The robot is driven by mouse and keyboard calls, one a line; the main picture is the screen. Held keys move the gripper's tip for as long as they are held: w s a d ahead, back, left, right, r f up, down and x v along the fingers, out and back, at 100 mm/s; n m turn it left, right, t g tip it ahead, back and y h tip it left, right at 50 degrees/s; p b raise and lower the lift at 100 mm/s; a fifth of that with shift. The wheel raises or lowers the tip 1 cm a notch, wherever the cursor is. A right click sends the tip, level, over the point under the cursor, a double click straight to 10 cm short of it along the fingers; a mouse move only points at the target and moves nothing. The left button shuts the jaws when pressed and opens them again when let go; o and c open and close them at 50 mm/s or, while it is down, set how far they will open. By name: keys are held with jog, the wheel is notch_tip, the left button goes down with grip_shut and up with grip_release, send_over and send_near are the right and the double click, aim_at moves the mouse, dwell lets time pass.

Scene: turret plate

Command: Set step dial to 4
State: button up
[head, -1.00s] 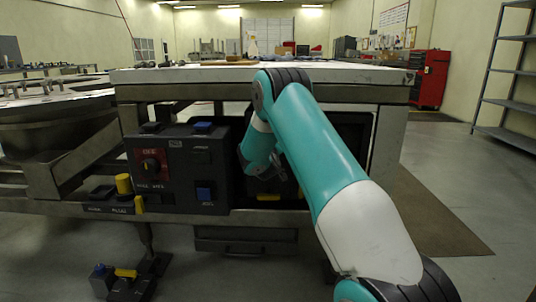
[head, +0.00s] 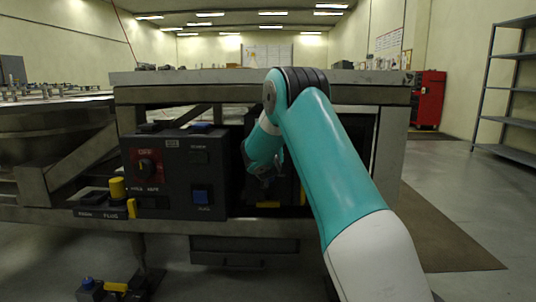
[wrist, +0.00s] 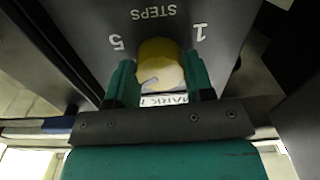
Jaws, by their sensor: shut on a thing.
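The step dial (wrist: 158,52) is a round yellow knob on a dark panel in the wrist view. It has a paler front face with a grey mark. The labels "STEPS", "5" and "1" around it appear upside down. My gripper (wrist: 161,80) has its two teal fingers on either side of the dial, shut on it. Which number the dial points at cannot be told. In the head view my gripper (head: 266,172) is at the dark recess under the table, and the dial is hidden there.
A yellow plunger (head: 118,188) stands further left. Open floor lies to the right.

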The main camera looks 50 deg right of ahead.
jog(key=shift+s+d+f, duration=0.1)
jog(key=shift+s+f, duration=0.05)
dwell(0.3)
jog(key=o, duration=0.8)
jog(key=shift+o, duration=0.7)
jog(key=b+v, duration=0.1)
jog(key=v, duration=1.6)
jog(key=shift+a+b, duration=0.25)
jog(key=shift+b, duration=0.05)
jog(key=shift+s, duration=0.1)
